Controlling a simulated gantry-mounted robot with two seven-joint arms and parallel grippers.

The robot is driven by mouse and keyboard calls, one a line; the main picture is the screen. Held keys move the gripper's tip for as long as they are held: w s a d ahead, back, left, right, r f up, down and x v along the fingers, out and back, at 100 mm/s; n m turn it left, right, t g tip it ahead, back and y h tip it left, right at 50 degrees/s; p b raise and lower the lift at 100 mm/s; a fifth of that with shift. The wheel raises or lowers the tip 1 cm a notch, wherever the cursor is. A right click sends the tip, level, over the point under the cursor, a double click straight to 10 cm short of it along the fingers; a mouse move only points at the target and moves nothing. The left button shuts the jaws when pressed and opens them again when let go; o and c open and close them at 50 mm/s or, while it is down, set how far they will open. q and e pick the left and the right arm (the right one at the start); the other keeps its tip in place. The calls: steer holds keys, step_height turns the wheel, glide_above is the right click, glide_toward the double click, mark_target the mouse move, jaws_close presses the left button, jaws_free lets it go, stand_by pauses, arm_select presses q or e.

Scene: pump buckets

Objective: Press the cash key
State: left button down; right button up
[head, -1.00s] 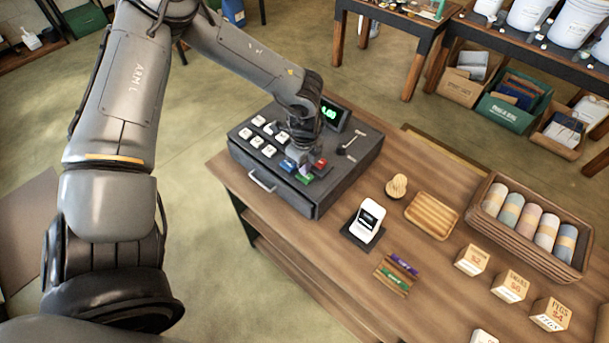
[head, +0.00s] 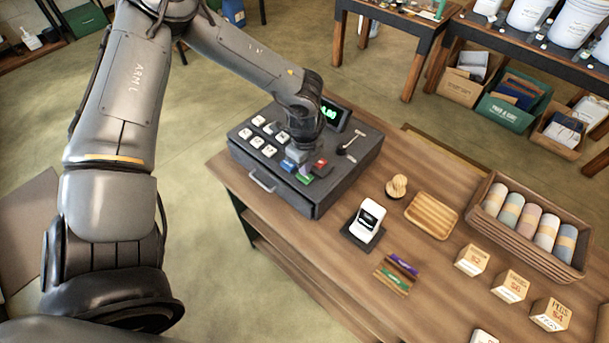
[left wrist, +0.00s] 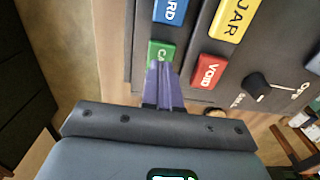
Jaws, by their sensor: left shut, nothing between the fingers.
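The cash register (head: 345,172) is a dark box on the wooden counter. Its green key (head: 304,179) is at the front edge, beside the red key (head: 320,167) and the blue key (head: 288,166). In the left wrist view the green key (left wrist: 160,52) shows the letters "CA"; the rest is covered by my fingertips. The blue key there reads "CARD" (left wrist: 170,10) and the red one "VOID" (left wrist: 209,71). My left gripper (head: 296,156) is shut and empty, pointing down at the keys. Its fingertips (left wrist: 162,68) overlap the green key's near edge; contact cannot be told.
White keys (head: 257,142) fill the register's left part. A lever (head: 351,143) and a green-lit display (head: 333,114) are to the right and behind. A card reader (head: 367,220), wooden tray (head: 432,214) and basket of rolls (head: 530,225) stand on the counter.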

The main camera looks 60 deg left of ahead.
stand_by(0.5)
arm_select(q)
steer(key=shift+f+b, duration=0.5)
steer(key=shift+b, duration=0.1)
steer(key=shift+f+b, duration=0.45)
steer(key=shift+b, duration=0.1)
stand_by(0.4)
steer(key=shift+r+p, duration=1.1)
steer(key=shift+r, duration=1)
steer(key=shift+r+p, duration=0.65)
steer(key=shift+r, duration=0.75)
